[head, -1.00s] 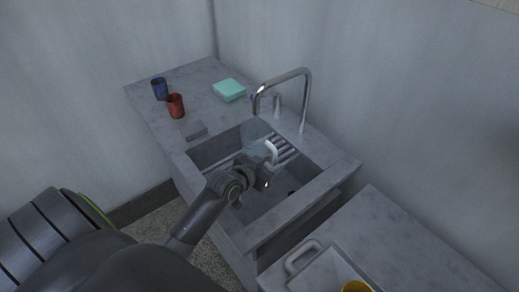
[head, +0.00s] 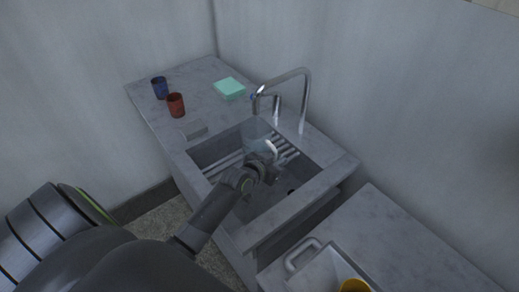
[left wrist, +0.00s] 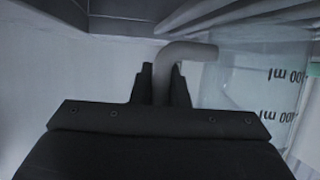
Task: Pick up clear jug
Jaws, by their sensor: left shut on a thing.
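The clear jug (head: 256,132) is in the sink, under the faucet. It is see-through with a pale handle (head: 271,148), and its lower part is hard to make out. In the left wrist view the jug's clear wall (left wrist: 240,75) shows black measuring marks at the right. My left gripper (head: 268,172) is at the jug's handle. In the left wrist view my left gripper (left wrist: 161,80) has its two dark fingers shut on the handle, one on each side. My right gripper is not in view.
The sink (head: 322,182) has a slatted rack (head: 283,158) in it. A chrome faucet (head: 305,100) arches above. A blue cup (head: 159,88), a red cup (head: 176,105) and a mint-green box (head: 229,88) stand on the counter behind. A tray (head: 307,275) with a yellow thing (head: 355,286) lies at the front right.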

